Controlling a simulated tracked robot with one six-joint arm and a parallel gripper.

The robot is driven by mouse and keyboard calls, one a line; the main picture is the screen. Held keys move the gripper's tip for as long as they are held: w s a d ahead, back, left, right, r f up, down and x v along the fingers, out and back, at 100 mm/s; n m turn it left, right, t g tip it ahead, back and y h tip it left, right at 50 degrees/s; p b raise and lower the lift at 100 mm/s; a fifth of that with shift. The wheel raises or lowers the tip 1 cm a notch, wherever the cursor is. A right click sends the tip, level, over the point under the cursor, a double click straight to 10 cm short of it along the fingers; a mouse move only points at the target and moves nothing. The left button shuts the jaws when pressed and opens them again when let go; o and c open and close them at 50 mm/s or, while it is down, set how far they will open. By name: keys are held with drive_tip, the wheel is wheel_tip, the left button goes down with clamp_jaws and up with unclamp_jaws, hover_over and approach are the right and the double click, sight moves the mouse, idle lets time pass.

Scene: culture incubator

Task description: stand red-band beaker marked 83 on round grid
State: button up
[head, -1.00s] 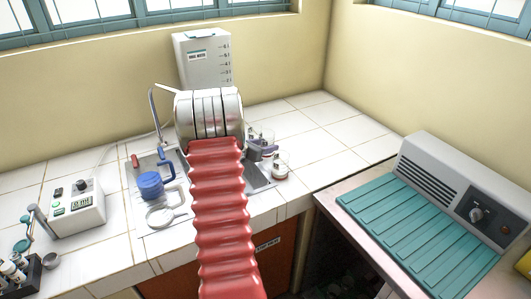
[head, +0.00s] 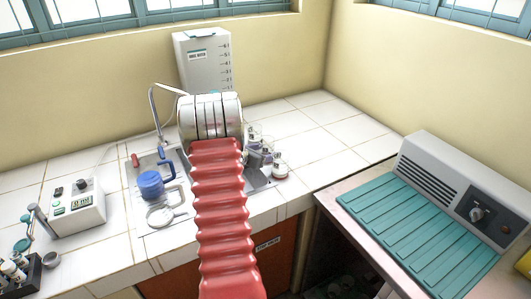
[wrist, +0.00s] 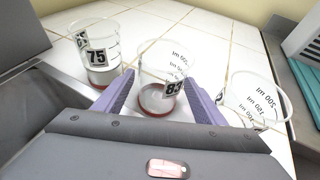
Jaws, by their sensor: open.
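The beaker marked 83 (wrist: 160,97) is clear, with a red band at its base, and stands upright on the counter in the wrist view. My gripper (wrist: 158,78) is open, with one purple finger on each side of this beaker. It is not shut on it, and I cannot tell whether either finger touches it. In the head view my gripper (head: 257,158) is small and dark beside the beakers. A pale round disc (head: 160,217) lies at the sink's front; I cannot tell whether it is the round grid.
A red-band beaker marked 75 (wrist: 97,55) stands close left of the fingers. Another clear beaker (wrist: 255,98) is close on the right, its label hidden. A blue container (head: 150,185) sits by the sink. White tiles (head: 325,135) are clear to the right.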

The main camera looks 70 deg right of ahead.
drive_tip(key=shift+r, duration=0.15)
drive_tip(key=v, duration=1.2)
idle(0.7)
drive_tip(key=w+a+r+m+t+y, duration=0.1)
drive_tip(key=w+a+r+m, duration=0.25)
drive_tip(key=a, duration=0.55)
drive_tip(key=w+a+r+m+t+y, duration=0.15)
drive_tip(key=a+r, duration=0.25)
drive_tip(key=a, duration=0.4)
drive_tip(key=w+a+r+m+t+y, duration=0.1)
drive_tip(key=w+a+r+m, duration=0.2)
drive_tip(key=a, duration=0.6)
drive_tip(key=a+r+m+t+y, duration=0.1)
drive_tip(key=a+t+y, duration=0.1)
drive_tip(key=a, duration=1)
drive_tip(key=s+a+r+m+t+y, duration=0.1)
drive_tip(key=a+m+t+y, duration=0.1)
drive_tip(key=a, duration=0.9)
drive_tip(key=s+a+r+m+t+y, duration=0.1)
drive_tip(key=a+y, duration=0.4)
drive_tip(key=a, duration=0.7)
drive_tip(key=shift+a+r+m+t, duration=0.4)
drive_tip(key=shift+m+t, duration=0.3)
drive_tip(key=shift+t, duration=0.45)
